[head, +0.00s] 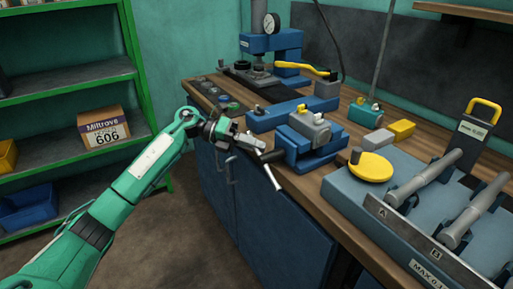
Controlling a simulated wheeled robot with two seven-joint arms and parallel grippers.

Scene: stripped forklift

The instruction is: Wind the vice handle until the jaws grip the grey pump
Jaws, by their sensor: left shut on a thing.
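The blue vice (296,158) is mounted at the front edge of the wooden workbench. The grey pump (311,126), with a small yellow cap on top, sits upright at its jaws. I cannot tell from this angle whether both jaws touch the pump. The vice handle (272,183) is a thin pale bar that slants down in front of the bench edge. My left gripper (260,146) reaches in from the left and is shut on the vice handle near its upper end; the fingers partly hide the grip. My right gripper is out of view.
A blue press with a gauge (271,43) stands at the back of the bench. A teal-topped part (365,112) and a yellow block (402,130) lie right of the vice. A grey-blue case (345,193) fills the right front. Green shelves (68,77) stand left; the floor between is clear.

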